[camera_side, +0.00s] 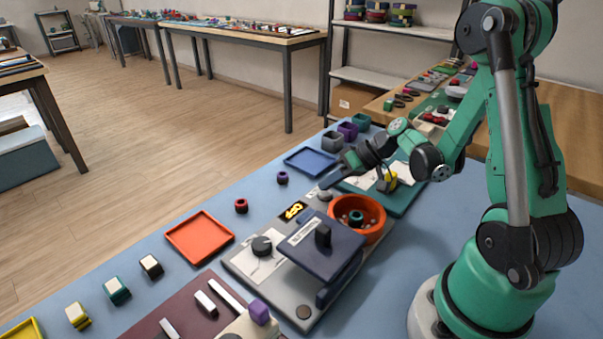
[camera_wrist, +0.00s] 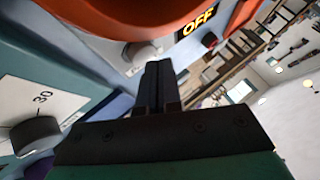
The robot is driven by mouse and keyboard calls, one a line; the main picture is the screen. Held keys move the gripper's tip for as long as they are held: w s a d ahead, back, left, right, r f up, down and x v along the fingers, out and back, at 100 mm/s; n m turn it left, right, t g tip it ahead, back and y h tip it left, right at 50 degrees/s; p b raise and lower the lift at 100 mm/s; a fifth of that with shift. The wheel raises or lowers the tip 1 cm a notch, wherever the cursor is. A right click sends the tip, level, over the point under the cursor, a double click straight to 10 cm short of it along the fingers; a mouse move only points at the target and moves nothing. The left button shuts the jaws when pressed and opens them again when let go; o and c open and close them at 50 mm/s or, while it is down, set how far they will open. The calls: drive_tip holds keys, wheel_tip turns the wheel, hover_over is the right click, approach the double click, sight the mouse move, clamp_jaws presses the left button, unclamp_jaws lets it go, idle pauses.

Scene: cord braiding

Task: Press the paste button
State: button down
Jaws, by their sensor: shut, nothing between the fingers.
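A small round grey button (camera_side: 325,195) sits on the grey machine (camera_side: 234,262) between its display and the orange bowl (camera_side: 373,234). I cannot read a paste label on it. My gripper (camera_side: 326,183) is shut and empty, with its dark fingertips very close above the button in the side view. In the wrist view the shut fingers (camera_wrist: 157,70) point toward a pale grey button (camera_wrist: 145,51). Whether they touch it I cannot tell. The yellow display (camera_wrist: 198,20) reads OFF there, beside the orange bowl (camera_wrist: 115,12).
A black dial (camera_side: 262,246) and a raised dark lid-like plate (camera_side: 325,245) are on the machine. A teal unit with a dial (camera_wrist: 36,136) stands beside it. A blue tray (camera_side: 310,161) and a red tray (camera_side: 200,238) lie on the blue table.

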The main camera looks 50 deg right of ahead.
sight(329, 194)
drive_tip(key=shift+r, duration=0.15)
drive_tip(key=shift+r, duration=0.3)
drive_tip(key=shift+r, duration=0.1)
drive_tip(key=shift+r, duration=2.4)
